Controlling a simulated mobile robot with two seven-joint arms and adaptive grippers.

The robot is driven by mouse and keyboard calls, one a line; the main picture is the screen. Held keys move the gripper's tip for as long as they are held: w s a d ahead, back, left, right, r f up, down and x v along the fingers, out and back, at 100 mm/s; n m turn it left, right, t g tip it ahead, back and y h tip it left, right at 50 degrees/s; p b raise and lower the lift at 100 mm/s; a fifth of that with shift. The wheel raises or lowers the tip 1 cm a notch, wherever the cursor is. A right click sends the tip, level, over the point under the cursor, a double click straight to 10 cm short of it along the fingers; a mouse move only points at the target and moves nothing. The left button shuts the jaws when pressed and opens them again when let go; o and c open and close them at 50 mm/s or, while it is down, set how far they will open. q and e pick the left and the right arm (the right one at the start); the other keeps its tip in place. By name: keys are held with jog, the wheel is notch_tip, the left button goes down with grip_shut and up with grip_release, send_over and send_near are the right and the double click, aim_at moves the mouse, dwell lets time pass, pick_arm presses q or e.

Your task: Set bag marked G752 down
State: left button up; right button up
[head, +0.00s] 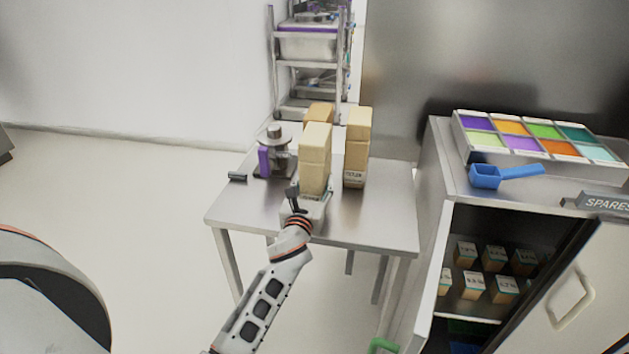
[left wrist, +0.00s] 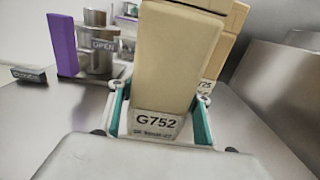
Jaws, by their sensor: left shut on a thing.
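The tan bag marked G752 (left wrist: 172,70) stands upright between the fingers of my left gripper (left wrist: 158,122), and its label faces the left wrist camera. In the head view the bag (head: 314,160) is over the metal table (head: 385,215). My left gripper (head: 305,200) is shut on the lower part of the bag. Whether the bag's base touches the table is hidden by the gripper. My right gripper is not in view.
Another tan bag (head: 356,150) stands just right and behind, with a further one (head: 320,112) behind. A metal device with a purple part (head: 265,160) is at left, near a small dark sign (head: 237,177). An open cabinet (head: 437,190) stands right. The table's front right is clear.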

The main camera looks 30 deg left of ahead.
pick_arm(q)
jog(key=shift+w+r, duration=0.1)
jog(key=shift+r, duration=0.05)
jog(key=o, duration=1.4)
jog(key=shift+f, duration=0.2)
jog(key=shift+c, duration=0.2)
